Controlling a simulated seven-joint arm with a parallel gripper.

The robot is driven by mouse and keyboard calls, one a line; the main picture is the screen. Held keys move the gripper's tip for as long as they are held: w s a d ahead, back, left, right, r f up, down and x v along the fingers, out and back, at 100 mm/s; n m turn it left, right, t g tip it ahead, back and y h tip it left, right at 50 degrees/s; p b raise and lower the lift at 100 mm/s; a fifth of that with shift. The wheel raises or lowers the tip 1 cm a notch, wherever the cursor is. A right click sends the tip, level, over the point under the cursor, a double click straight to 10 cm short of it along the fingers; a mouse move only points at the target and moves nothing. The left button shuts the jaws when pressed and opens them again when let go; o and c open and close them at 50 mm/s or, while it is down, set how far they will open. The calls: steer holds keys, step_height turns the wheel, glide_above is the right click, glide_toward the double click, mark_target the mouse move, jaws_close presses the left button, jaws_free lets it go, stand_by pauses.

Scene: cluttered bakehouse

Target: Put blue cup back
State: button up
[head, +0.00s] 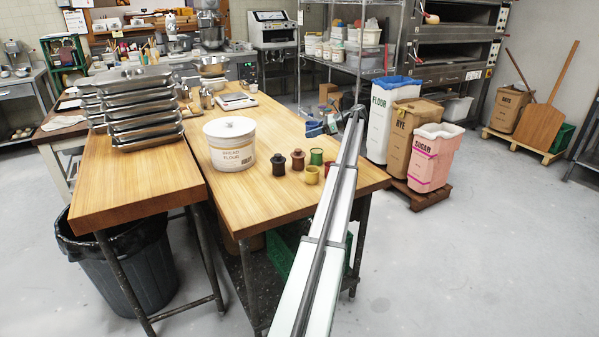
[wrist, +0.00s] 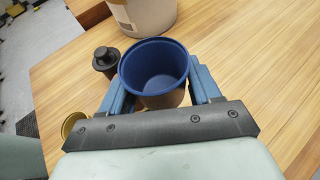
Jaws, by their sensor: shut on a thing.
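The blue cup (wrist: 155,72) sits upright, mouth toward the camera, between the two blue fingers of my gripper (wrist: 160,92) in the wrist view. The fingers are shut on its sides and it looks empty inside. In the head view my gripper (head: 328,122) is over the right back part of the wooden table (head: 250,190). The cup's base is hidden, so I cannot tell whether it touches the table. A green cup (head: 316,156), a red cup (head: 328,167) and a yellow cup (head: 311,175) stand nearer the front.
A dark lidded jar (head: 278,165) and a brown jar (head: 298,159) stand near the cups. A large white flour tub (head: 230,147) is to their left. Flour, rye and sugar bins stand beyond the right edge. Front table wood is clear.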

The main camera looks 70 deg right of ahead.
steer(key=shift+n+y, duration=0.3)
steer(key=shift+y, duration=0.1)
steer(key=w+a, duration=0.2)
steer(key=a, duration=0.1)
steer(key=w+a, duration=0.1)
steer(key=a, duration=0.2)
steer(key=w+a, duration=0.2)
steer(key=a, duration=0.1)
steer(key=shift+w+a, duration=0.35)
steer(key=w+a+f+m+h, duration=0.2)
steer(key=w+a, duration=0.1)
steer(key=a, duration=1.1)
steer(key=m+g+h, duration=0.4)
steer(key=m+h, duration=0.6)
steer(key=h, duration=0.1)
glide_above(291, 189)
steer(key=shift+d+f, duration=0.15)
steer(key=shift+f, duration=4.65)
steer(key=shift+f, duration=0.1)
steer(key=o, duration=1.1)
steer(key=shift+c, duration=0.2)
